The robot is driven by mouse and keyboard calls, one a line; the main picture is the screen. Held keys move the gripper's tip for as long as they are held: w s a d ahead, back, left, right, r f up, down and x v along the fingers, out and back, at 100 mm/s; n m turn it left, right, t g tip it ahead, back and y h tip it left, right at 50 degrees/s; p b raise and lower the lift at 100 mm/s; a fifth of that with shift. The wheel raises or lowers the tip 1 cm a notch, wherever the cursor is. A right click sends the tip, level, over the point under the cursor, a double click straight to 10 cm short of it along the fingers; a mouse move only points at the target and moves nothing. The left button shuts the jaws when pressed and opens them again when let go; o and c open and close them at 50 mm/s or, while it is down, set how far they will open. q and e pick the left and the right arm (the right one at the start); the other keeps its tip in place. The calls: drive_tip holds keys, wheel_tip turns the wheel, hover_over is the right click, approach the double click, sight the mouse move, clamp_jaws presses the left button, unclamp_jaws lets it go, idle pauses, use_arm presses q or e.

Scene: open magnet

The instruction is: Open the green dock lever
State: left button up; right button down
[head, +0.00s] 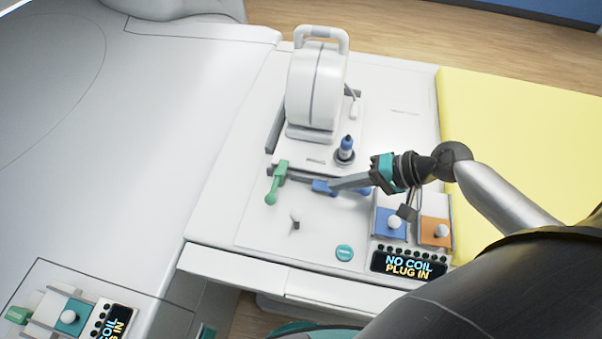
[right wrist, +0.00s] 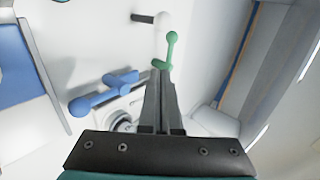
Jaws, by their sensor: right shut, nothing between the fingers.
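The green dock lever (head: 277,183) is at the left front of the dock, with its rounded end toward the front edge. In the right wrist view the green lever (right wrist: 171,47) lies just beyond my fingertips; I cannot tell whether they touch it. My right gripper (head: 331,186) reaches in from the right, shut and empty, to the right of the green lever. In the head view its fingers pass over a blue lever (head: 320,186) and hide its middle. The blue lever (right wrist: 102,95) is left of the fingers in the wrist view. My left gripper is not in view.
A white coil device (head: 315,88) with a handle stands behind the levers. A blue-topped knob (head: 346,147) is close behind my gripper. Blue (head: 389,226) and orange (head: 436,232) sockets and a "NO COIL PLUG IN" display (head: 408,264) are front right. A small grey-white peg (head: 295,222) stands in front.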

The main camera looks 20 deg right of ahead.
sight(277, 182)
drive_tip(key=x, duration=0.9)
drive_tip(key=shift+w+a+f, duration=0.1)
drive_tip(key=shift+w, duration=0.05)
drive_tip(key=w+a, duration=0.2)
drive_tip(key=shift+a+f, duration=0.4)
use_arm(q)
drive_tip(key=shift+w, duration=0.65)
use_arm(e)
drive_tip(key=shift+w+a+f, duration=0.15)
drive_tip(key=shift+a, duration=0.2)
